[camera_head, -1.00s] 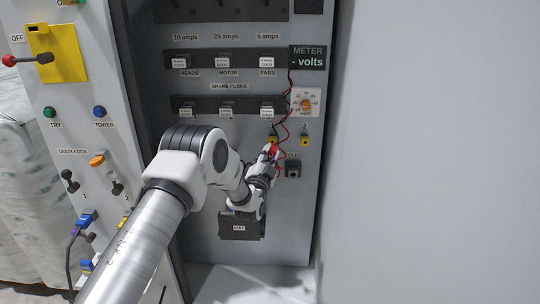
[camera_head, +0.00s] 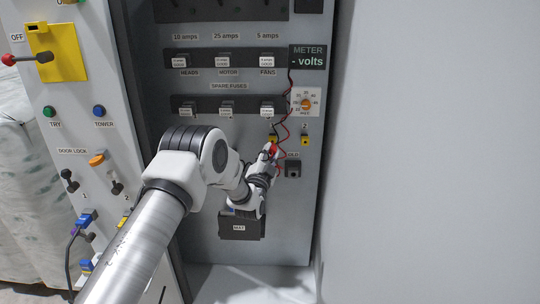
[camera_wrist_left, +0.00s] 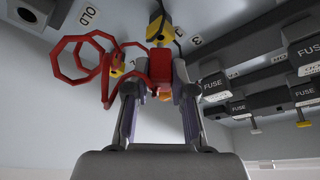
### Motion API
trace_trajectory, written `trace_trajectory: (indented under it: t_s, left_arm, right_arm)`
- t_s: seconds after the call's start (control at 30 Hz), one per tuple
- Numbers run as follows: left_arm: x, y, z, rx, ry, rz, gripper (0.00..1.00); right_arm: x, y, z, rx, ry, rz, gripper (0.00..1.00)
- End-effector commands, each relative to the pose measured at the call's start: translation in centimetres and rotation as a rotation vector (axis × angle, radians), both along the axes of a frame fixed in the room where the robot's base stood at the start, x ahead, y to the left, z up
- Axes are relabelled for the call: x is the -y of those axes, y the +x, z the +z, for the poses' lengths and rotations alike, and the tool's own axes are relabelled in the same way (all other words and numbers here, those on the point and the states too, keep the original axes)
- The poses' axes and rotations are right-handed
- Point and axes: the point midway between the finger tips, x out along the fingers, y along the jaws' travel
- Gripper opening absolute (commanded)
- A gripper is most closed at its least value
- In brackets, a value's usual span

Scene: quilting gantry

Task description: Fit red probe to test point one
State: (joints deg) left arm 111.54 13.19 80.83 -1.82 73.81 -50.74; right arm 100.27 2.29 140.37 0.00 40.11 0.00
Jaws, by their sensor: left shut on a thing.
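My left gripper (camera_head: 268,160) is shut on the red probe (camera_head: 272,149), just below the yellow test point one (camera_head: 272,138) on the grey panel. In the left wrist view the red probe (camera_wrist_left: 160,66) stands between the two fingers of my left gripper (camera_wrist_left: 160,95). A yellow block (camera_wrist_left: 160,28) shows just beyond the probe there; I cannot tell whether the probe touches it. The probe's tip is not clearly seen. My right gripper is not in view.
Test point two (camera_head: 305,140) is to the right. A red lead (camera_head: 284,130) loops up towards the meter sign (camera_head: 307,57). The range dial (camera_head: 306,104), spare fuse row (camera_head: 227,107) and dark OLD holder (camera_head: 293,169) are close by. A plain wall (camera_head: 430,150) stands to the right.

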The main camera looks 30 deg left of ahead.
Motion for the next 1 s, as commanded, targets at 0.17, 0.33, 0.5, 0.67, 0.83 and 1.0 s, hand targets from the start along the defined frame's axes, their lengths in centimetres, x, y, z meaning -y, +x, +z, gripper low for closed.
trace_trajectory:
  t_s: [0.17, 0.33, 0.5, 0.67, 0.83, 1.0]
  left_arm:
    - [-0.2, 0.4, -0.1, 0.002, 0.000, 0.001, 0.00]
    - [-0.4, 0.8, -0.1, 0.000, 0.000, 0.000, 0.00]
    - [-0.6, 1.2, -0.1, 0.002, 0.000, 0.001, 0.00]
    - [-0.8, 1.5, -0.1, 0.001, 0.000, 0.001, 0.00]
    - [-0.9, 1.9, -0.1, 0.002, 0.000, 0.001, 0.00]
    - [-1.0, 2.0, 0.0, 0.001, 0.000, 0.001, 0.53]
  right_arm:
    - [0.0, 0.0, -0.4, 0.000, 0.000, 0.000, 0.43]
    - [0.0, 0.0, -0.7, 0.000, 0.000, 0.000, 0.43]
    - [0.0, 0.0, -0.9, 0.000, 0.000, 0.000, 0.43]
    - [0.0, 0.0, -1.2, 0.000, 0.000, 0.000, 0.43]
    - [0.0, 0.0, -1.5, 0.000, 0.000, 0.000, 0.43]
    - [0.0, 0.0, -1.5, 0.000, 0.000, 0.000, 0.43]
